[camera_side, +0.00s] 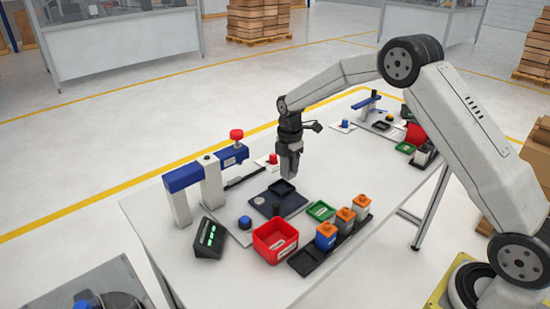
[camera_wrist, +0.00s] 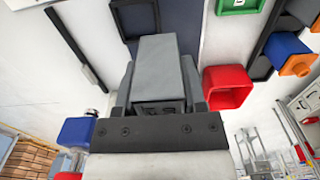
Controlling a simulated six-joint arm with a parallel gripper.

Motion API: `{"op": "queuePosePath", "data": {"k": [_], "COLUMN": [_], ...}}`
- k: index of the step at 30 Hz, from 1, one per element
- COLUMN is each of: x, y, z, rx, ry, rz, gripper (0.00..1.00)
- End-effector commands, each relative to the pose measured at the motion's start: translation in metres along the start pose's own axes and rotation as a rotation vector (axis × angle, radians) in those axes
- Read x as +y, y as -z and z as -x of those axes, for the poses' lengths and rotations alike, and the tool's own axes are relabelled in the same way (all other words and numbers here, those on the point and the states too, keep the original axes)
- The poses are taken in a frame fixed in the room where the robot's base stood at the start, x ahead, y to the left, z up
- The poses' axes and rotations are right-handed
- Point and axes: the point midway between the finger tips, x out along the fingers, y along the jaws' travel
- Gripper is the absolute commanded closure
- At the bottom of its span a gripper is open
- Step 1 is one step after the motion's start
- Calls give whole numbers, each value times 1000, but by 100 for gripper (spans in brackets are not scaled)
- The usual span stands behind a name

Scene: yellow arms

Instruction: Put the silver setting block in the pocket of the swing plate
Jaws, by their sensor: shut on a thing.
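My gripper (camera_side: 289,166) points down above the work table. In the wrist view its fingers (camera_wrist: 160,92) are shut on the silver setting block (camera_wrist: 158,70), a plain grey block seen from close by. The dark navy swing plate (camera_side: 264,204) lies on the table below, with a black-rimmed square pocket (camera_side: 283,188) at its far end and a pale round disc on its near part. The plate (camera_wrist: 188,22) also shows behind the block in the wrist view, where the block partly covers the pocket (camera_wrist: 120,22). The block appears held above the plate, apart from it.
A blue-topped press frame (camera_side: 190,177) with a red knob stands to the left. A red bin (camera_side: 275,241), a green tray (camera_side: 320,210) and a black rack (camera_side: 306,262) with several orange-topped pieces stand close in front and to the right. A dark bar (camera_side: 244,178) lies behind.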

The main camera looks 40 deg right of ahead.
Motion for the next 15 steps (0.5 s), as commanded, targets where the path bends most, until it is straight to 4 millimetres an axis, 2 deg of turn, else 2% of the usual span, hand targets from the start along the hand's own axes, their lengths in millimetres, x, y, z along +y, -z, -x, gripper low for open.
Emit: {"op": "queuePosePath", "data": {"k": [6, 15], "x": [18, 26], "y": [-2, -2], "z": [-21, -30], "rx": [0, 0], "ry": [0, -1], "rz": [0, 0], "gripper": [100, 100]}}
